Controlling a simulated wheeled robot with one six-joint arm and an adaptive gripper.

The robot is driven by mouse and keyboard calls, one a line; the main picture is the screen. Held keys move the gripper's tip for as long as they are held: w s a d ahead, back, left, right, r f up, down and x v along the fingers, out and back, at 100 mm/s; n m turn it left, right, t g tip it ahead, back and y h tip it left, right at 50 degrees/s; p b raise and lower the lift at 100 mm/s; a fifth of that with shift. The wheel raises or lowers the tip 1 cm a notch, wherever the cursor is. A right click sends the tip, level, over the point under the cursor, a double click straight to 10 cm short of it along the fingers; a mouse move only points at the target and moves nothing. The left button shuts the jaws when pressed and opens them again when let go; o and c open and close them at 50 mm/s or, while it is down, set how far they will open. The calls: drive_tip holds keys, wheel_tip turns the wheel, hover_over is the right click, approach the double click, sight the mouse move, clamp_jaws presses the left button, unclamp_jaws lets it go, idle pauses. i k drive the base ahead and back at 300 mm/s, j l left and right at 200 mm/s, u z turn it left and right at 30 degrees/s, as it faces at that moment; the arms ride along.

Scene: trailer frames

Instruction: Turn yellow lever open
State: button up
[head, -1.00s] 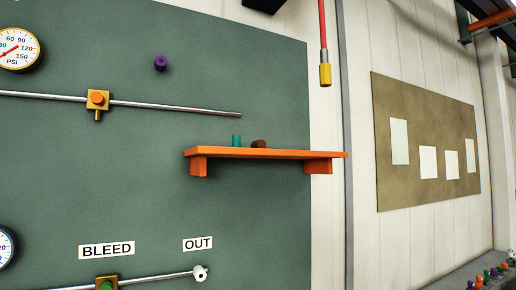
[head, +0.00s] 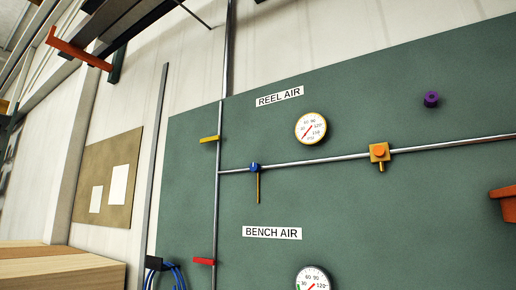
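A yellow lever (head: 209,139) sticks out to the left from the upright grey pipe (head: 219,120), near the top left of the green panel. It lies nearly level, across the pipe. Lower on the same pipe a red lever (head: 204,261) also points left. A blue valve body (head: 254,168) sits on the level branch pipe, with a thin, dull yellow-brown handle (head: 258,190) hanging straight down. My gripper is not in view.
The green panel (head: 350,200) carries REEL AIR (head: 280,96) and BENCH AIR (head: 272,233) labels, a gauge (head: 311,128), a yellow-orange fitting (head: 379,152) and a purple knob (head: 431,99). Blue hose (head: 172,272) hangs lower left. Wooden boxes (head: 60,268) stand at left.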

sight(217, 138)
drive_tip(key=i+j+u, duration=0.4)
drive_tip(key=i+j, duration=0.6)
drive_tip(key=j, duration=0.05)
